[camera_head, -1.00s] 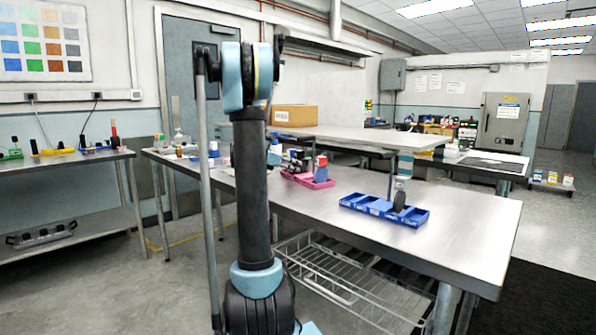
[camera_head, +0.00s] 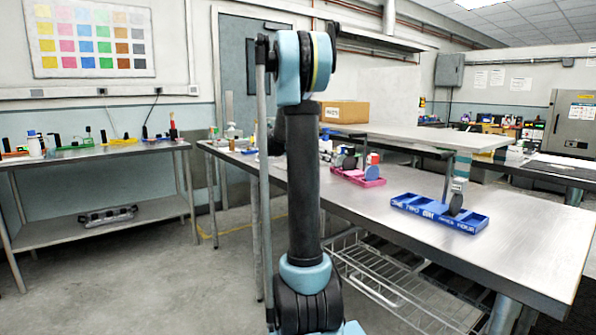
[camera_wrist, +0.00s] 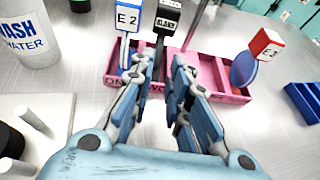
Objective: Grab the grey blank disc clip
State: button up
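My gripper (camera_wrist: 160,66) is open in the wrist view, its two fingertips apart over the near side of the pink tray (camera_wrist: 205,72). A dark grey clip labelled BLANK (camera_wrist: 168,20) stands just beyond the fingertips, its thin lower part showing in the gap between them. I cannot tell whether the fingers touch it. A blue-topped clip labelled E 2 (camera_wrist: 128,18) stands just to its left. A red-topped clip labelled E 3 with a blue disc (camera_wrist: 243,69) stands at the tray's right. In the head view my arm hides the gripper.
A blue tray (camera_head: 410,207) with a dark disc clip (camera_head: 456,204) stands on the same table, right of the pink tray (camera_head: 345,175). The table's right part is clear.

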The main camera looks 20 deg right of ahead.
aim_at(459, 185)
jog(key=k, duration=1)
